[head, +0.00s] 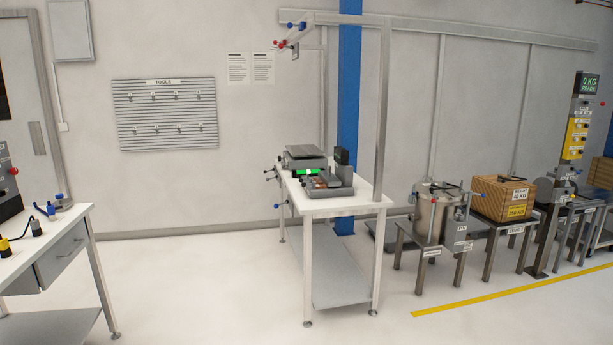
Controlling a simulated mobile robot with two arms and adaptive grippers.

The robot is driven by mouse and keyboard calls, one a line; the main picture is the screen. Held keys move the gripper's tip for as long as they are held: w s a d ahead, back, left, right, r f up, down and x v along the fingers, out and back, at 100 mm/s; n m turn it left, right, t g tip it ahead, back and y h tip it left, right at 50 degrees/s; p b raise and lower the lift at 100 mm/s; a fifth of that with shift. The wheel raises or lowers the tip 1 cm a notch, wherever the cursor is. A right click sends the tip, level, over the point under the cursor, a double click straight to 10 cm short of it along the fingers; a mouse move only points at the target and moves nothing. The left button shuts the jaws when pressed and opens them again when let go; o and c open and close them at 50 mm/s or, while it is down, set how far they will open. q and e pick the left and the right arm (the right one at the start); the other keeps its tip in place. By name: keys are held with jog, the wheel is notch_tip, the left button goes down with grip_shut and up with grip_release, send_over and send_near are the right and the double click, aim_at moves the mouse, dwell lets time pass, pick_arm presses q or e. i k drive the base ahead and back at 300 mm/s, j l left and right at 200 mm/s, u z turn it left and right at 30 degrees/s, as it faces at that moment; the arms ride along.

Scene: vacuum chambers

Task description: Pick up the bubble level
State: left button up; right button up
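I cannot make out a bubble level for certain in the head view. The white workbench (350,205) at the centre carries a grey device with a flat top plate (305,153) and a lit green display (306,172). Next to it is a grey tray (330,190) with small brownish items in it, too small to name. A dark upright block (342,160) stands behind the tray. Neither of my grippers is in view.
A second bench (60,240) with small tools stands at the left. An empty tool board (166,113) hangs on the wall. Right of centre are a metal vessel (436,215) and a wooden crate (502,198) on stands. The floor between the benches is clear.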

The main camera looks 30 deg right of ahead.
aim_at(312, 172)
jog(key=i+l+z, duration=0.25)
jog(key=i, duration=0.45)
jog(key=i+j+z, duration=0.2)
jog(key=i, duration=2)
jog(key=i+z, duration=0.15)
jog(key=i, duration=0.5)
jog(key=i+j+z, duration=0.1)
jog(key=i, duration=0.5)
jog(key=i+j+z, duration=0.15)
jog(key=i, duration=0.5)
